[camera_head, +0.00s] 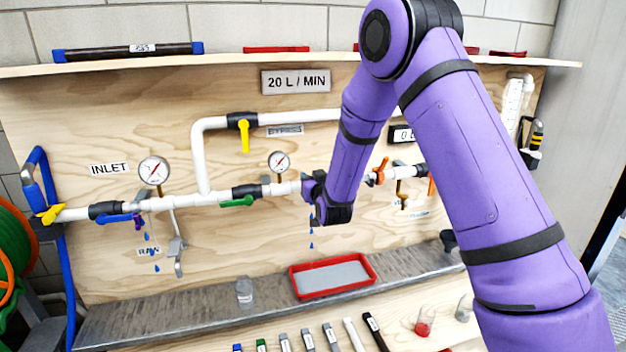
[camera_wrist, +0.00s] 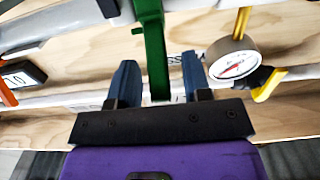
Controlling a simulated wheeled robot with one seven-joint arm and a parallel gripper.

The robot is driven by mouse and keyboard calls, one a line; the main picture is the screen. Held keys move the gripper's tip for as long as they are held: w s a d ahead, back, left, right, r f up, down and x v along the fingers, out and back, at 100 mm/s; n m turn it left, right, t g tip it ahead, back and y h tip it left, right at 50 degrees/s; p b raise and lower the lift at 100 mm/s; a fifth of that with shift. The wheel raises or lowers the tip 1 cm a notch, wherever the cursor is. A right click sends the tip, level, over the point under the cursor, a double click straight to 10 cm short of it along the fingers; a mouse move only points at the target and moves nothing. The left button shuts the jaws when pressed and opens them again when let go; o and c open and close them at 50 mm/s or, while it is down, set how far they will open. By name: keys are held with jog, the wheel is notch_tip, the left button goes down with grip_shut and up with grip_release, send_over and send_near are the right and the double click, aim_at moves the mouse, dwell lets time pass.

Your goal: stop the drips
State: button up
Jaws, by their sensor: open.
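Blue drips (camera_head: 151,245) fall below the pipe near the blue-handled valve (camera_head: 120,218) at the left. More blue drips (camera_head: 311,240) fall below my gripper (camera_head: 312,188), toward the red-rimmed tray (camera_head: 370,270). My gripper is at the lower white pipe, right of the small gauge. In the wrist view its blue fingers (camera_wrist: 160,82) stand apart on either side of a green handle (camera_wrist: 152,35). I cannot tell if they touch it. My arm hides the pipe behind it. Another green valve handle (camera_head: 237,201) is horizontal, left of the small gauge (camera_head: 279,162).
Orange handles (camera_head: 382,170) are right of my gripper. A clear cup (camera_head: 244,291) stands on the grey ledge (camera_head: 170,312). Several tools lie in front.

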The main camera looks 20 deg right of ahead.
grip_shut()
jog(key=shift+w+r, duration=0.1)
jog(key=shift+w+r+g, duration=0.25)
jog(key=shift+g, duration=0.35)
jog(key=shift+w+r+g, duration=0.25)
jog(key=shift+g, duration=0.35)
jog(key=shift+w+r+g, duration=0.2)
jog(key=shift+w+g, duration=0.2)
jog(key=shift+g, duration=0.3)
jog(key=shift+w+r+g, duration=0.2)
jog(key=shift+w+g, duration=0.15)
jog(key=shift+g, duration=0.35)
grip_release()
